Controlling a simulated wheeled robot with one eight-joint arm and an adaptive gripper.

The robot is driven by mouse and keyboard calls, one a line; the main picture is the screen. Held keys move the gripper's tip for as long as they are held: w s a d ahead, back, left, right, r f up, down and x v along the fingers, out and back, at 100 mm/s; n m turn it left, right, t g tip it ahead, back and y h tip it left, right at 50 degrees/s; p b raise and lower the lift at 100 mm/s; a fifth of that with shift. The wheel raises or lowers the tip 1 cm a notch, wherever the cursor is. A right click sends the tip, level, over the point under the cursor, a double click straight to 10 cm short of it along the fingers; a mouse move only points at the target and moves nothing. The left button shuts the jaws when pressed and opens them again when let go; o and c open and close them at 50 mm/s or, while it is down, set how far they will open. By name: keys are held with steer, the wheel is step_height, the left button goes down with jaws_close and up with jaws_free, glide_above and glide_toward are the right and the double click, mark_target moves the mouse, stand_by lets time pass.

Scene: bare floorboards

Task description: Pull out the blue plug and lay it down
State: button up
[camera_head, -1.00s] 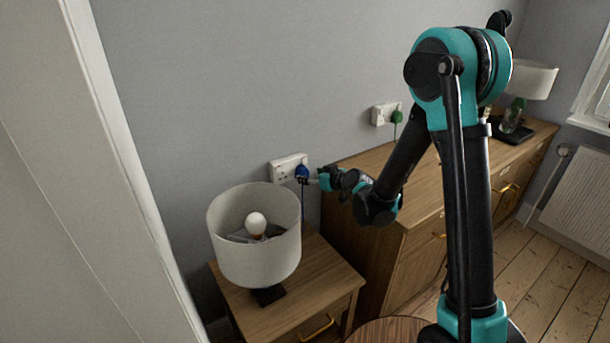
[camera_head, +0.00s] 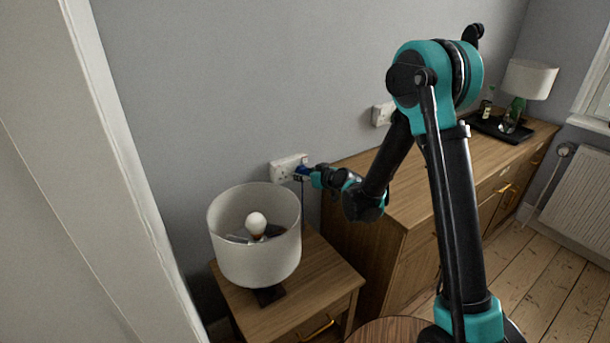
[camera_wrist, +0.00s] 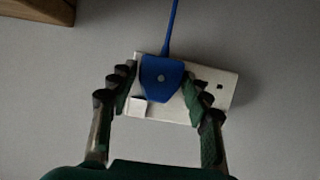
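The blue plug (camera_wrist: 162,78) sits in the white wall socket (camera_wrist: 218,88), and its blue cord (camera_wrist: 172,25) runs to the top edge of the wrist view. In the head view the plug (camera_head: 300,172) is partly hidden by my gripper (camera_head: 309,176), and the socket (camera_head: 283,165) shows to its left. In the wrist view my gripper (camera_wrist: 159,80) has one finger on each side of the plug. A narrow gap shows between the left finger and the plug; the right finger is very close to it, contact unclear.
A lamp with a white shade (camera_head: 238,255) stands on the bedside table (camera_head: 316,285) just below the socket. A long wooden cabinet (camera_head: 408,205) stands to the right, its near top bare. A second socket (camera_head: 380,115) is partly behind my arm. A black tray (camera_head: 492,127) lies farther back.

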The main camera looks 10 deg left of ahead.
steer(key=c, duration=0.9)
steer(key=shift+c, duration=0.2)
steer(key=shift+s+d, duration=1.25)
steer(key=shift+d, duration=0.2)
stand_by(0.4)
steer(key=shift+s+d, duration=1.4)
steer(key=shift+d, duration=0.15)
